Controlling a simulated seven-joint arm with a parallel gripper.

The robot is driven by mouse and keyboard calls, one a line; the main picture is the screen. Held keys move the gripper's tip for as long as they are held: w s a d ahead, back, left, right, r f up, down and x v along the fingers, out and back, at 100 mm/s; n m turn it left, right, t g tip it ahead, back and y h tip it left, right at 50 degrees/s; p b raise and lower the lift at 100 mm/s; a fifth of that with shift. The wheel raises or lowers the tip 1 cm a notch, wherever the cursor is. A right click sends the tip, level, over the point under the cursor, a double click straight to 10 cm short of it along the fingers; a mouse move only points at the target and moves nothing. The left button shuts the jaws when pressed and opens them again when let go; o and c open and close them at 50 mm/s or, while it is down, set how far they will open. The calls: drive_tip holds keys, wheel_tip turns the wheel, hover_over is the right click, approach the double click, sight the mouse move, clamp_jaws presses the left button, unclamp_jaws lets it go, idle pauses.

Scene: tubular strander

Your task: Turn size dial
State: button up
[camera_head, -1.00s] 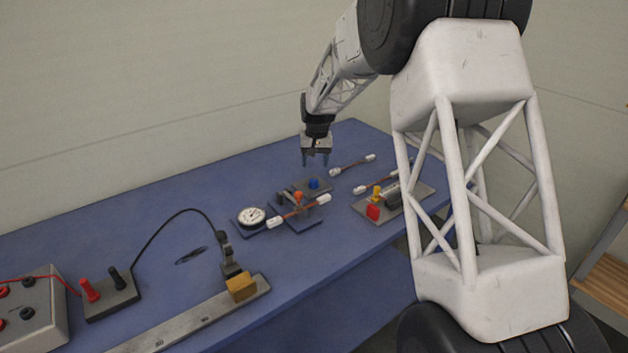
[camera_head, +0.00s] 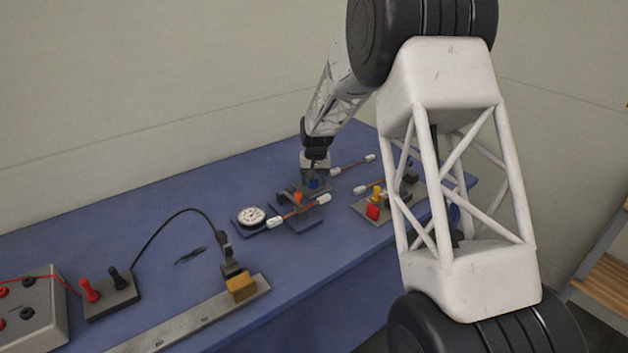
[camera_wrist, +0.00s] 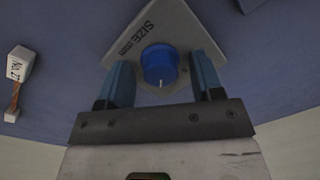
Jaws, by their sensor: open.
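The size dial is a blue round knob (camera_wrist: 159,65) with a white mark on the edge nearest my gripper. It sits on a grey plate (camera_wrist: 195,20) lettered "SIZE mm" in the wrist view. My gripper (camera_wrist: 162,80) is open, with one blue-grey finger on each side of the knob. Small gaps show between the fingers and the knob, mostly on the right. In the head view my gripper (camera_head: 315,180) is low over the blue knob (camera_head: 313,183), which is partly hidden by the fingers.
A dial gauge (camera_head: 251,216) and a wire sample with white ends (camera_head: 300,212) lie left of and in front of the knob. Another white-ended wire (camera_head: 352,167) lies behind it. A grey fixture with a red knob (camera_head: 373,212) stands to the right. The blue bench (camera_head: 120,225) is clear at the back left.

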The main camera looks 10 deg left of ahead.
drive_tip(key=c, duration=0.9)
drive_tip(key=shift+n, duration=3)
drive_tip(key=o, duration=0.9)
